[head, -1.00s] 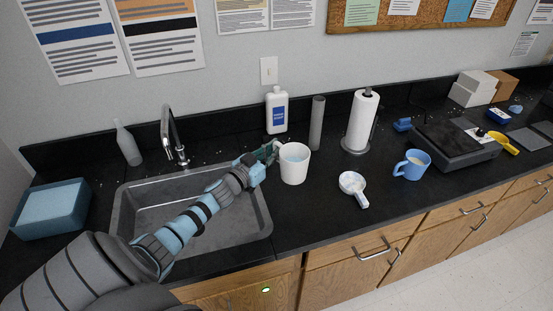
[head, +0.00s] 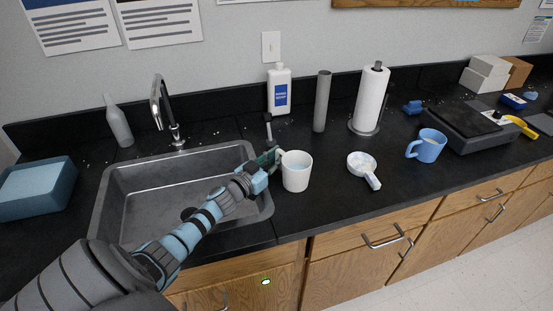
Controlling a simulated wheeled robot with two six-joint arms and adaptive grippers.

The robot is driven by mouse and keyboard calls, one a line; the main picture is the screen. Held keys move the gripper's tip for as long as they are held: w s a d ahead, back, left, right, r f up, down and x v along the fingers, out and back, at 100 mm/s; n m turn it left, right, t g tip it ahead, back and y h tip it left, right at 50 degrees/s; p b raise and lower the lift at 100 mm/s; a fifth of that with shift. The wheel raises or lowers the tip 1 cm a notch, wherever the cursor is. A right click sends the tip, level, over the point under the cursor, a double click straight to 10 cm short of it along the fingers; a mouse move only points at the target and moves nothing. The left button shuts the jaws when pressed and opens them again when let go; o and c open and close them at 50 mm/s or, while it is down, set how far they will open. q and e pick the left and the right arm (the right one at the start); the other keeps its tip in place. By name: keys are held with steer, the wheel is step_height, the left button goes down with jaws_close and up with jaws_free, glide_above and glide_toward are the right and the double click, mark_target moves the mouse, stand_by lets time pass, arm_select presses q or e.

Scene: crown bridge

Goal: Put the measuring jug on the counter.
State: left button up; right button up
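The measuring jug (head: 297,173) is a white upright vessel with pale blue inside, at the counter's front part just right of the sink. My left gripper (head: 274,158) is at its left side, shut on the handle. The fingers are small here and partly hidden by the gripper body and the handle. The jug's base looks at or close to the black counter (head: 325,208); I cannot tell whether it touches. My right gripper is not in view.
The steel sink (head: 120,210) lies under my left arm. A white bottle (head: 279,92), grey tube (head: 321,102) and paper roll (head: 370,98) stand behind. A white scoop-like dish (head: 363,165) and blue mug (head: 427,146) stand to the right. Counter between jug and dish is clear.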

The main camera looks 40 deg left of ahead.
arm_select(q)
steer(key=shift+o, duration=0.6)
steer(key=shift+r, duration=0.1)
steer(key=shift+s, duration=0.15)
steer(key=s, duration=0.4)
steer(key=shift+s, duration=0.3)
steer(key=shift+s+r+p, duration=0.2)
steer(key=shift+s+p, duration=0.5)
steer(key=shift+s, duration=0.65)
steer(key=shift+f, duration=0.15)
steer(key=shift+a, duration=0.1)
